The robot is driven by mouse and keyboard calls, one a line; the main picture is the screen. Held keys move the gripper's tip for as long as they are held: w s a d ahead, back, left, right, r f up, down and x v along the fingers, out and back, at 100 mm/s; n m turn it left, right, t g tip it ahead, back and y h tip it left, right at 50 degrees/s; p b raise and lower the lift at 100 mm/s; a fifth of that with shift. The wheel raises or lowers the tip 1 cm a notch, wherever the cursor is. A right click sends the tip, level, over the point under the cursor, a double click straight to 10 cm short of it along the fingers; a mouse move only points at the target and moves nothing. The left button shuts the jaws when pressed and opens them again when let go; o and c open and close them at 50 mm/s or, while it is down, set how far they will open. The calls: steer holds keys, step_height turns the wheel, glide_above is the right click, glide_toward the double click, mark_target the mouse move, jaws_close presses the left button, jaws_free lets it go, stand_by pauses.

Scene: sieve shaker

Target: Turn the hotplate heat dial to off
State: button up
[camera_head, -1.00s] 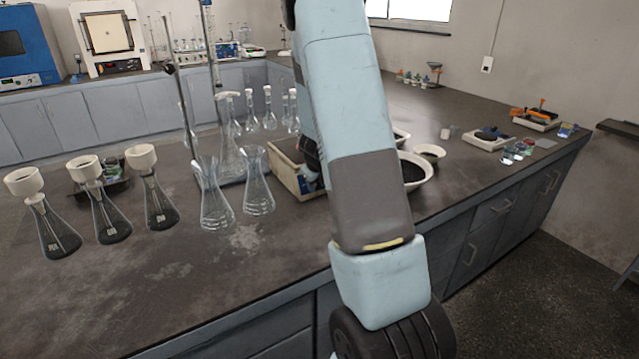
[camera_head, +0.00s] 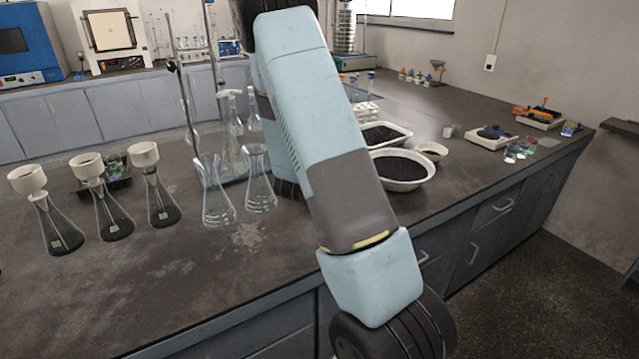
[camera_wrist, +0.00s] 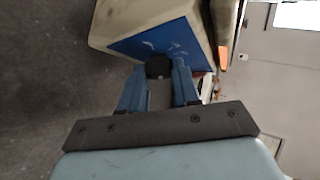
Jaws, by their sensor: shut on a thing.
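In the wrist view, the hotplate (camera_wrist: 108,24) is a cream-coloured box with a blue front panel (camera_wrist: 190,40). Its round black heat dial (camera_wrist: 158,66) stands out from that panel. My gripper (camera_wrist: 159,76) is at the panel, with its two blue fingers on either side of the dial and shut on it. Any mark on the dial that tells its setting is too small to read. In the head view, my arm hides the hotplate, the dial and the gripper.
Two clear conical flasks (camera_head: 217,200) stand left of my arm. Several flasks with white funnels (camera_head: 113,215) stand further left. Right of my arm are a white bowl of dark grains (camera_head: 402,170) and a tray (camera_head: 385,135). The front left of the bench is clear.

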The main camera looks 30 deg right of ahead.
steer(key=shift+s+f+n+t+h, duration=0.3)
steer(key=shift+n+t+h, duration=0.25)
steer(key=shift+n, duration=0.45)
steer(key=shift+f, duration=0.1)
steer(key=o, duration=1)
steer(key=shift+w+t, duration=0.1)
steer(key=shift+t, duration=0.15)
steer(key=shift+o, duration=0.2)
steer(key=shift+a+r, duration=0.1)
steer(key=shift+r, duration=0.1)
